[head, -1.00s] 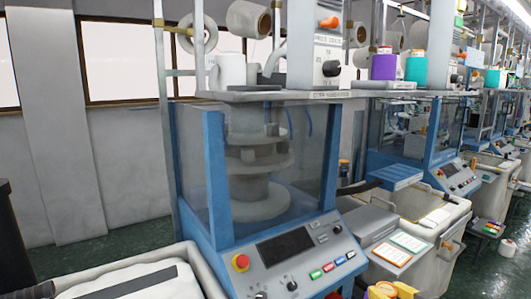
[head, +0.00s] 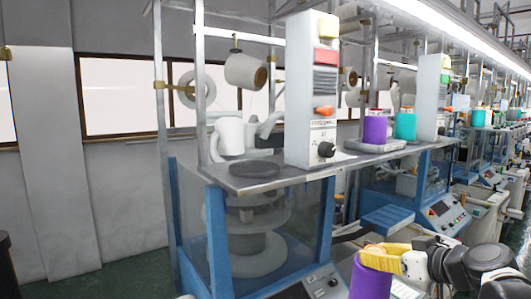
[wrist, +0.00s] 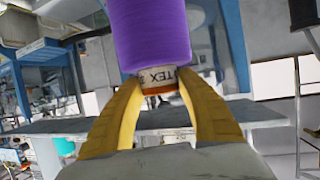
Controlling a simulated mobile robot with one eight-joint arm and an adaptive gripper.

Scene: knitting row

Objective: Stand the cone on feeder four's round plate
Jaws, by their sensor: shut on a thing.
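A purple cone (head: 371,282) is in my gripper (head: 385,256) at the lower right of the head view. The yellow fingers are closed around its narrow, labelled end, and the purple yarn hangs below them. The wrist view shows the cone (wrist: 155,35) between the two fingers (wrist: 160,95), with "TEX" legible on its pale tip. The bottom of the cone is cut off in both views. A dark round plate (head: 254,169) lies bare on the near machine's shelf, left of and farther than my gripper. I cannot read any feeder number.
The near shelf (head: 270,182) also bears white jug-like vessels (head: 230,139) behind the plate and a tall control box (head: 312,95) to its right. Another purple cone (head: 375,130) and a teal cone (head: 405,126) stand farther right. Upright posts (head: 201,90) flank the shelf.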

